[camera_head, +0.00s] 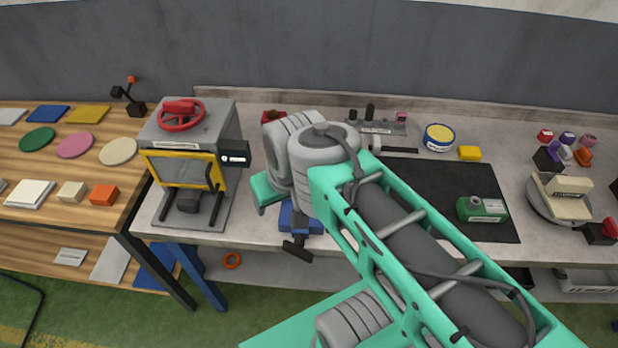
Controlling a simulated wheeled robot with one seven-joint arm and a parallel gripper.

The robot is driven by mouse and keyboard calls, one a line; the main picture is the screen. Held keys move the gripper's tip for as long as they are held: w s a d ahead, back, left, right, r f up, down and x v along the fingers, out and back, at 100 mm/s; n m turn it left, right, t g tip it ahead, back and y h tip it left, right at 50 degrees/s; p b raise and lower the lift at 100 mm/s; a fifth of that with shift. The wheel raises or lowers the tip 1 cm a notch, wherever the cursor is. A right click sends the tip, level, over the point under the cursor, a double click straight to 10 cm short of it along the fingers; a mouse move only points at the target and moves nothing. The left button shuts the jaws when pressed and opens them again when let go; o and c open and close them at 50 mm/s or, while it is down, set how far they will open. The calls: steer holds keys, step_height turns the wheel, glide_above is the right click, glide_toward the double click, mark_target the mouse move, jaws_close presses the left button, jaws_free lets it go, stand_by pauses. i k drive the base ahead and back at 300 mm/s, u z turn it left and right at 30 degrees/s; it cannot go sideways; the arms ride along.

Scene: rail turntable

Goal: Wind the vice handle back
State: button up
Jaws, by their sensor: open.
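A blue vice (300,219) stands at the front edge of the grey workbench, partly hidden behind my arm. Its dark handle (297,249) hangs out in front of the bench edge, below the blue body. The handle's exact turn is hard to tell at this size. My teal and grey arm reaches in from the lower right, and its wrist end is above and just left of the vice. My gripper's fingers are hidden behind the arm, so I cannot see whether they touch the handle.
A black mat (431,184) bears a green box (482,208) to the right. A turntable (546,207) stands far right. A wooden rack (108,162) holds coloured pieces at left.

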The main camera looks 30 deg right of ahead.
mark_target(296, 248)
steer(key=u, duration=0.3)
steer(key=k, duration=1.05)
steer(key=u, duration=1.9)
